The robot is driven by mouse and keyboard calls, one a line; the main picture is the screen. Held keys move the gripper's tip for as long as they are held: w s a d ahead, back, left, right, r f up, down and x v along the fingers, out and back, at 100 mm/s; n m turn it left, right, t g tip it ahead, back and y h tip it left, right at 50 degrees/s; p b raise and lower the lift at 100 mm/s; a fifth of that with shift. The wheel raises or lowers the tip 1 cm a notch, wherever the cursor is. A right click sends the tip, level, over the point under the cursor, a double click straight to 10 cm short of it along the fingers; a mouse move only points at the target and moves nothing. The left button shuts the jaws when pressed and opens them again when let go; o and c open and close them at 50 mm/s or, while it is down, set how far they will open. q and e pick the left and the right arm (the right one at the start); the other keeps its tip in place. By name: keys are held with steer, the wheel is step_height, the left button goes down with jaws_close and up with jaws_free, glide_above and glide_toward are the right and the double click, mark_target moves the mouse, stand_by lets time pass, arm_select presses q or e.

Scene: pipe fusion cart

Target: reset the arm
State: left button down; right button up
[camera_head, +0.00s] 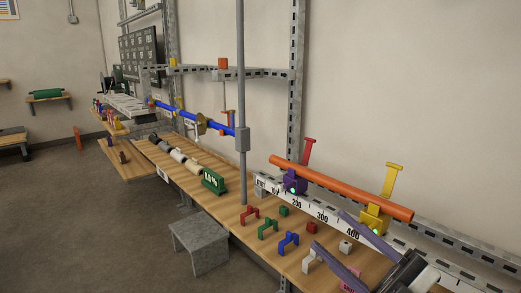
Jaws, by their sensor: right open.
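My right gripper (328,228) comes in from the lower right corner. Its two long grey-purple fingers are spread apart and point up and to the left over the wooden bench (222,207). I see nothing held between them. The fingers and the dark gripper body hide part of the bench and the lower right end of the ruler rail (322,216). My left gripper is not in view.
An orange pipe (340,188) rests in a purple clamp (295,185) and a yellow clamp (374,219), close beyond my right gripper. Small red, green, blue and white brackets lie near it. A grey post (241,80) and a stool (200,235) stand left.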

steer(key=s+d+f+m+t+h+b, duration=0.1)
steer(key=s+d+f+m+h, duration=0.1)
steer(key=f+m+h, duration=0.85)
steer(key=s+d+f+m+t+h, duration=0.15)
steer(key=f+m+h, duration=0.35)
steer(key=f, duration=1.1)
steer(key=s+a+f+m+g+h+b, duration=0.1)
steer(key=s+f+m+g, duration=0.4)
steer(key=s+f, duration=1.1)
steer(key=shift+s+a+f+g, duration=0.25)
steer(key=shift+s+f+g, duration=0.05)
steer(key=shift+f+g, duration=0.7)
steer(key=shift+r+h, duration=0.15)
steer(key=shift+h, duration=0.1)
